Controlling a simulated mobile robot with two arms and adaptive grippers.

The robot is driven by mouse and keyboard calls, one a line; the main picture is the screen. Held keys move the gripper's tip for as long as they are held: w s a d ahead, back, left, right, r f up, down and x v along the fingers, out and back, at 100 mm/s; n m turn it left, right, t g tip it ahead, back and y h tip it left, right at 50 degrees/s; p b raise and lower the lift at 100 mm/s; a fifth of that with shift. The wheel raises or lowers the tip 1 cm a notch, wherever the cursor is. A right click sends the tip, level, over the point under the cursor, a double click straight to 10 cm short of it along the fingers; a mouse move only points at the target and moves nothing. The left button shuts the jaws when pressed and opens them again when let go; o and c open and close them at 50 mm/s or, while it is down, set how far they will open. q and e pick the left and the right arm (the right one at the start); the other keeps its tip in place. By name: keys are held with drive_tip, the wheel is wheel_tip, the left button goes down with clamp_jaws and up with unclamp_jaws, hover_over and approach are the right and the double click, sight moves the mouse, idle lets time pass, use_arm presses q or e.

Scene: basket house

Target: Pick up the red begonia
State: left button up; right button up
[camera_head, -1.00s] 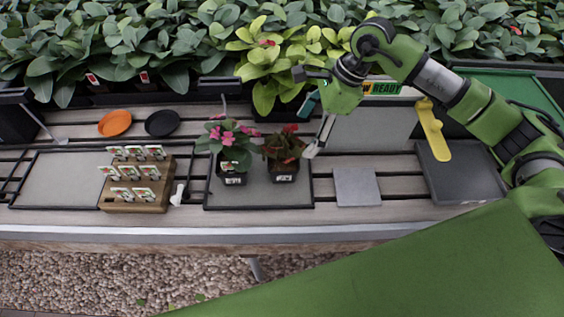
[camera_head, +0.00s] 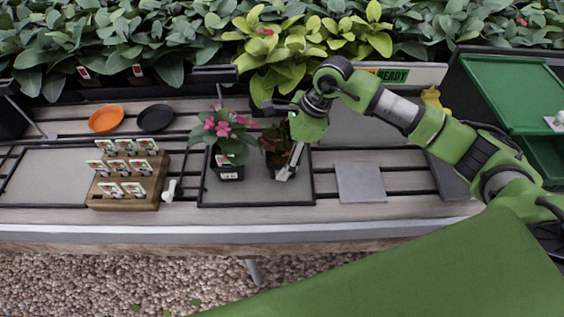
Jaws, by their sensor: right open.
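The red begonia (camera_head: 274,143), in a small dark pot, stands on the black-rimmed grey tray (camera_head: 236,194) on the slatted bench. My right gripper (camera_head: 287,170) is right at the plant, reaching down over its right front side. It is open, and the plant stands upright on the tray. The gripper and wrist hide much of the red flowers and part of the pot. I cannot tell whether the fingers touch the pot. My left gripper is not in view.
A pink-flowered potted plant (camera_head: 229,140) stands close on the left. A wooden block with several labels (camera_head: 130,182), orange (camera_head: 106,118) and black (camera_head: 155,117) saucers lie further left. A grey square tile (camera_head: 360,183) lies right. Dense foliage is behind, a green tray (camera_head: 510,90) far right.

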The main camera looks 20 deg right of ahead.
drive_tip(key=c, duration=1.4)
drive_tip(key=shift+c, duration=0.2)
drive_tip(key=shift+r, duration=0.15)
